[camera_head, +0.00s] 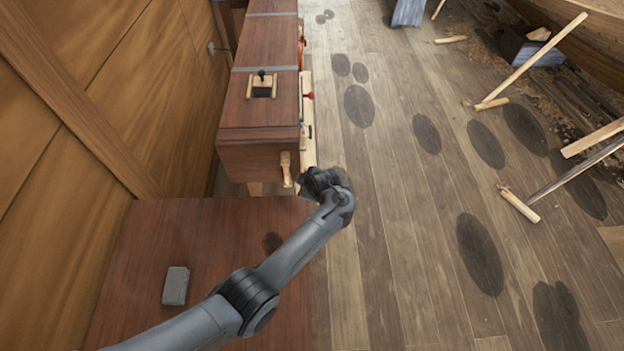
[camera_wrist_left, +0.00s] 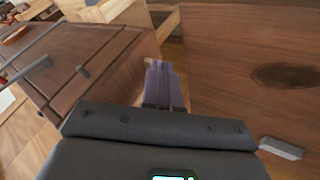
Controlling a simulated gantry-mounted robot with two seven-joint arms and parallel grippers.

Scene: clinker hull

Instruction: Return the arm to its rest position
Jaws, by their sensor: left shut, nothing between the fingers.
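My left arm (camera_head: 300,245) reaches in from the lower left of the head view, over the brown tabletop. Its dark wrist end (camera_head: 322,182) is near the front right corner of the wooden bench. In the left wrist view my left gripper (camera_wrist_left: 163,75) has its fingers together, with nothing between them. The fingers point past the tabletop's edge, beside the wooden bench. The gripper's fingers are hard to make out in the head view. My right gripper is in neither view.
A grey block (camera_head: 176,286) lies on the brown tabletop (camera_head: 150,235); it also shows in the left wrist view (camera_wrist_left: 281,148). A long wooden bench (camera_head: 240,135) stands beyond, against the panelled wall (camera_head: 60,200). Plank floor (camera_head: 390,200) is open at right, with wooden props (camera_head: 530,62) farther off.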

